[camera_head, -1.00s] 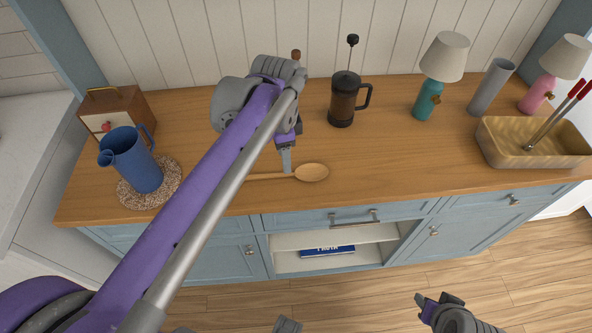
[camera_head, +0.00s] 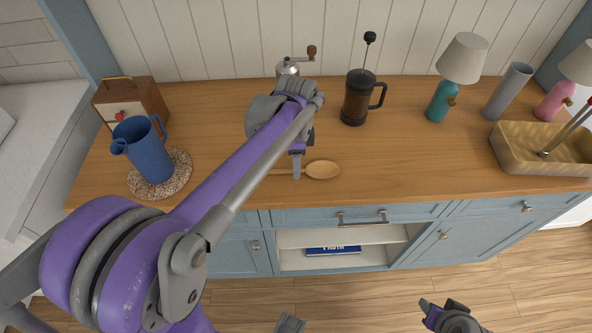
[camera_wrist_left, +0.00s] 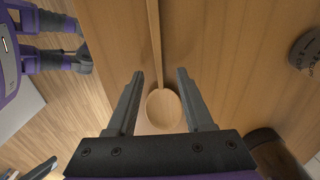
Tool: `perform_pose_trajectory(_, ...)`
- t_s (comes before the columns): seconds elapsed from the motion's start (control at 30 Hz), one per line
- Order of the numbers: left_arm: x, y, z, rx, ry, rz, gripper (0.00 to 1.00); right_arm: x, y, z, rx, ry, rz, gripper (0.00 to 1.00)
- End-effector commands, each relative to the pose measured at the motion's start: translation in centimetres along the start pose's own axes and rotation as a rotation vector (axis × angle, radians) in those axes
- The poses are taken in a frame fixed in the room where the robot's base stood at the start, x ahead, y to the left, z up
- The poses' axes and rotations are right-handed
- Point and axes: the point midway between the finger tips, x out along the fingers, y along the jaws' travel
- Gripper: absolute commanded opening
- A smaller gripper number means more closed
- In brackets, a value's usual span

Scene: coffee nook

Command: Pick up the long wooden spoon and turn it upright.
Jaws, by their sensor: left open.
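The long wooden spoon (camera_head: 322,170) lies flat on the wooden counter near its front edge, bowl to the right in the head view. Its handle runs left and is partly hidden behind my left arm. My left gripper (camera_head: 297,174) is at the handle, just left of the bowl. In the left wrist view the jaws (camera_wrist_left: 158,75) are apart, with the spoon's neck and bowl (camera_wrist_left: 162,108) between them and neither finger visibly touching it. My right gripper (camera_head: 431,309) is low in front of the cabinets, and its jaws are too small to judge.
On the counter are a blue jug (camera_head: 146,152) on a woven mat (camera_head: 180,183), a small drawer box (camera_head: 150,97), a grinder (camera_head: 288,67), a French press (camera_head: 357,97), a teal lamp (camera_head: 438,102), a grey cylinder (camera_head: 508,92) and a wooden tray (camera_head: 520,160).

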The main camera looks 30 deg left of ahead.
Motion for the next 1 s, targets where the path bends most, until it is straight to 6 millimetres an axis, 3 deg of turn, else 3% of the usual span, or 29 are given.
perform_pose_trajectory(0.1, 1.01, 0.02, 0.03, 0.000, 0.000, 0.000, 0.52, 0.09, 0.00, 0.07, 0.000, 0.000, 0.000, 0.42)
perform_pose_trajectory(0.33, 1.11, 0.03, 0.04, 0.000, 0.000, 0.000, 0.52, 0.08, 0.00, 0.06, 0.000, 0.000, 0.000, 0.42)
perform_pose_trajectory(0.63, 1.09, 0.02, 0.04, -0.001, 0.000, 0.000, 0.00, 0.08, 0.00, 0.06, 0.000, 0.000, 0.000, 0.42)
perform_pose_trajectory(1.0, 1.08, 0.02, 0.04, -0.001, 0.000, 0.000, 0.00, 0.08, 0.00, 0.06, 0.000, 0.000, 0.000, 0.42)
